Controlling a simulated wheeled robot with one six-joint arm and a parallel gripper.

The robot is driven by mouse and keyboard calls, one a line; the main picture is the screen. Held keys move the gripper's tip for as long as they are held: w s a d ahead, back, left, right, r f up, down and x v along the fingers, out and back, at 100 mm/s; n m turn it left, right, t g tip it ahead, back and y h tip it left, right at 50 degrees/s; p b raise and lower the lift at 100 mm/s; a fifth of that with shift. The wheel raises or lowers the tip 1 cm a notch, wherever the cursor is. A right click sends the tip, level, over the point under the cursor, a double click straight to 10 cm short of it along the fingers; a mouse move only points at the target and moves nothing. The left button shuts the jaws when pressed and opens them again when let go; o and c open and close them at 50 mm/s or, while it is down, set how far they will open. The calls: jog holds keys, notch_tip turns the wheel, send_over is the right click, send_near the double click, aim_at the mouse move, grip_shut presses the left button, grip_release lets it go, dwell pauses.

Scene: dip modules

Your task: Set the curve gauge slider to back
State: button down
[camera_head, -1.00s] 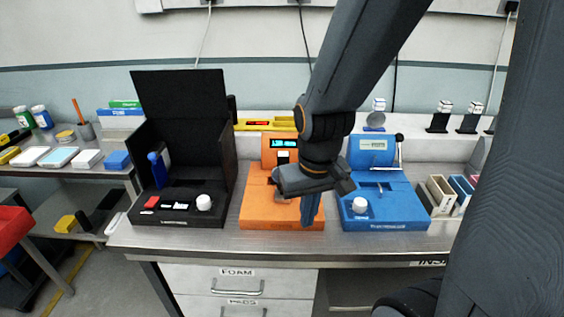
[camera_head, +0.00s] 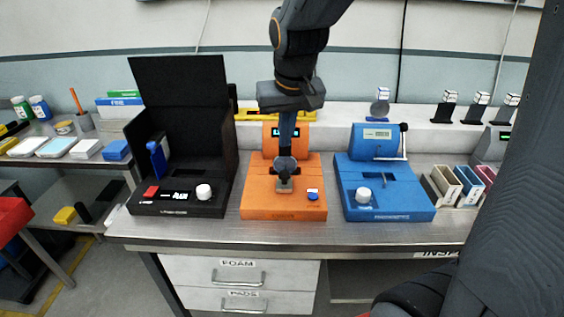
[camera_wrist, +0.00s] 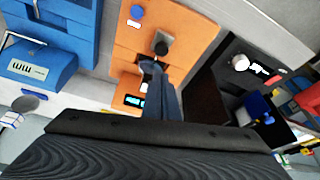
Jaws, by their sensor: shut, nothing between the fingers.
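The orange module (camera_head: 256,206) stands in the middle of the bench, with a dark display at its back. A grey slider knob (camera_head: 285,184) stands on its sloped top, towards the front. The knob also shows in the wrist view (camera_wrist: 161,44). My gripper (camera_head: 287,157) is shut and empty, pointing down over this module. In the wrist view its fingertips (camera_wrist: 149,66) are close to the knob, on the display side. I cannot tell whether they touch it. The module's label is too small to read, and my arm hides part of the slot and display.
A black module with a raised lid (camera_head: 180,85) stands left of the orange one. A blue module (camera_head: 405,205) with a white knob and crank stands to the right. A blue button (camera_head: 313,194) is at the orange module's front right. The bench front edge is clear.

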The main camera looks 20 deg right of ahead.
aim_at(284, 180)
jog(key=shift+p+x, duration=0.8)
jog(key=shift+x, duration=4.2)
